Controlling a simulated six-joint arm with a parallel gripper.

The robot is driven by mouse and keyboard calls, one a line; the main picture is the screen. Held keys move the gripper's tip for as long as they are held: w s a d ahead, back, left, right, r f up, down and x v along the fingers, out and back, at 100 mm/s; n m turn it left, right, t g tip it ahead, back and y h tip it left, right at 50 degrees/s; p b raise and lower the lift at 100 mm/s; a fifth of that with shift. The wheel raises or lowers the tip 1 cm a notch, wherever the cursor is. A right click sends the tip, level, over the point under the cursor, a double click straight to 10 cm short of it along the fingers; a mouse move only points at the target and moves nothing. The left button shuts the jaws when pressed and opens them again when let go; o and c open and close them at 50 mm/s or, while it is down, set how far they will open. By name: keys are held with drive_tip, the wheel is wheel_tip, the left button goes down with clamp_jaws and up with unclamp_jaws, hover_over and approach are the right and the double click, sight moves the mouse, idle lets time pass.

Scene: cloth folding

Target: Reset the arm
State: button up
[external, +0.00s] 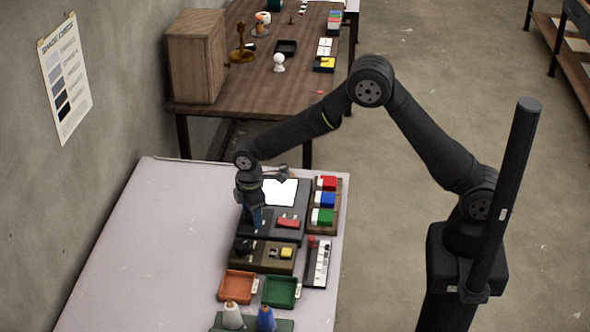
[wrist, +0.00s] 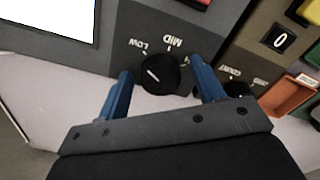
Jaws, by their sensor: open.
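My gripper (external: 253,217) points down over the left part of the dark control panel on the light table. In the wrist view my gripper (wrist: 160,88) is open, with its two blue fingers on either side of a round black knob (wrist: 160,74). The knob has a white pointer line, with the labels LOW and MID beside it. I cannot tell whether the fingers touch the knob. No cloth is visible in either view.
The panel has a white screen (external: 281,192) and a red button (external: 288,222). Red, blue and green blocks (external: 326,199) stand to the right. Orange (external: 237,287) and green (external: 281,291) trays lie in front. The left of the light table (external: 160,240) is clear.

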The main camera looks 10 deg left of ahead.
drive_tip(key=m, duration=0.4)
drive_tip(key=shift+s+r+m, duration=0.1)
drive_tip(key=shift+r+m, duration=0.05)
drive_tip(key=shift+m, duration=0.25)
drive_tip(key=m, duration=0.4)
drive_tip(key=shift+m, duration=0.3)
drive_tip(key=m, duration=0.4)
drive_tip(key=shift+s, duration=0.1)
drive_tip(key=shift+m, duration=2.2)
